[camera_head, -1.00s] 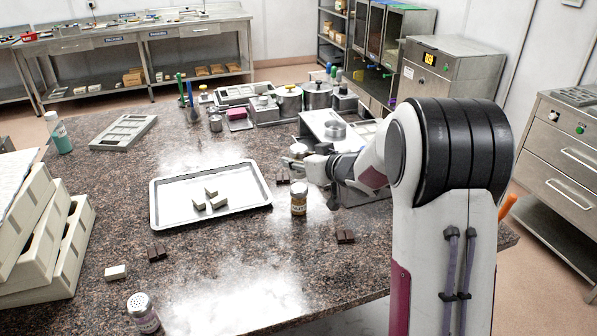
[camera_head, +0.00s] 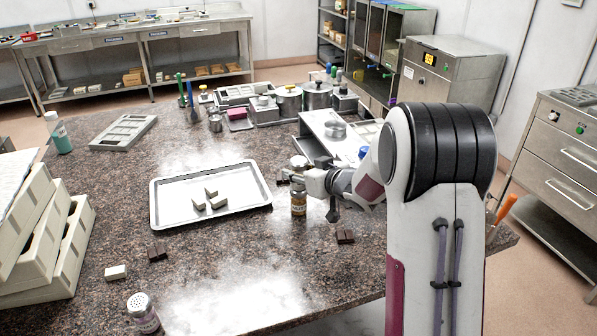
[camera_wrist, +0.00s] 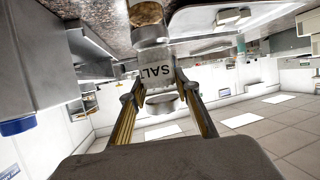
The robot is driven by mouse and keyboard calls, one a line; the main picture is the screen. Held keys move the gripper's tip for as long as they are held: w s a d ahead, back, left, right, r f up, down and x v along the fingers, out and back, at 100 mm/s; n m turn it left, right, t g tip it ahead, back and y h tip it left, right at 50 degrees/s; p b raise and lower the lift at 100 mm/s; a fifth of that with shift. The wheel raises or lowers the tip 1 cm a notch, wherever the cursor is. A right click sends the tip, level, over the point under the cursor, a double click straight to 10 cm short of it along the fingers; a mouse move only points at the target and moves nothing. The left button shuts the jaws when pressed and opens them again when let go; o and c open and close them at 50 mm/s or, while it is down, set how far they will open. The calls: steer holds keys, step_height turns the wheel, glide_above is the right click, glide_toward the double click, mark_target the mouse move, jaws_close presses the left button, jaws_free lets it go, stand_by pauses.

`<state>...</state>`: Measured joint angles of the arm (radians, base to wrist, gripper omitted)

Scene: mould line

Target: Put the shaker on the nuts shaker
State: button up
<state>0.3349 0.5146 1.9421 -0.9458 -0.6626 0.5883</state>
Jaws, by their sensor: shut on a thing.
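My gripper (camera_wrist: 158,88) is shut on a shaker (camera_wrist: 152,72) with a white label reading SALT and a metal cap. The wrist picture is upside down, so this shaker is upright. In the head view its pale top shows at the gripper (camera_head: 298,162). The nuts shaker (camera_head: 298,204), a jar with brown-gold contents, stands on the table right below it. In the wrist view the nuts shaker (camera_wrist: 147,14) shows at the top, its pale lid close to the held shaker's base. I cannot tell if the two touch.
A metal tray (camera_head: 165,218) with several pale pieces lies left of the nuts shaker. Dark chocolate pieces (camera_head: 345,236) lie nearby. Another shaker (camera_head: 143,312) stands at the front left. Stacked moulds (camera_head: 75,245) are at the left edge. The front middle of the table is clear.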

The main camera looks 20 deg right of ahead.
steer(key=shift+f, duration=0.1)
steer(key=o, duration=1.1)
steer(key=shift+o, duration=0.2)
steer(key=v, duration=1.2)
